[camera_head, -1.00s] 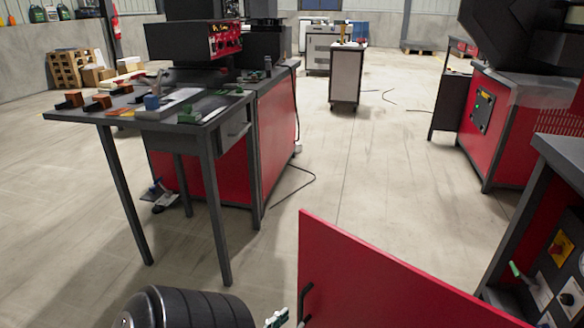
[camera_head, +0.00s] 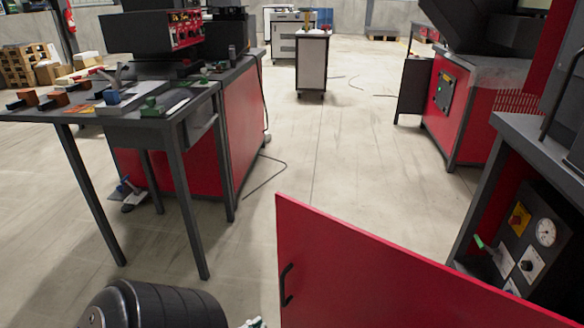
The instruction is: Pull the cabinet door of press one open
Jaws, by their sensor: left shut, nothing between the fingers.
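The red cabinet door (camera_head: 400,275) stands swung well out from the press cabinet (camera_head: 490,190) on the right. Its black bar handle (camera_head: 286,285) is near the door's free left edge. My left gripper (camera_head: 254,322) shows only as a small pale green-and-white part at the bottom edge, left of and below the handle. It is shut and empty, and appears apart from the handle; most of it is cut off by the frame. My right gripper is not in view.
A dark table (camera_head: 130,125) with small parts stands left, beside another red machine (camera_head: 245,130). A control panel with a gauge (camera_head: 545,231) shows inside the right cabinet. Open floor (camera_head: 340,150) lies beyond the door, with a cart (camera_head: 311,65) farther back.

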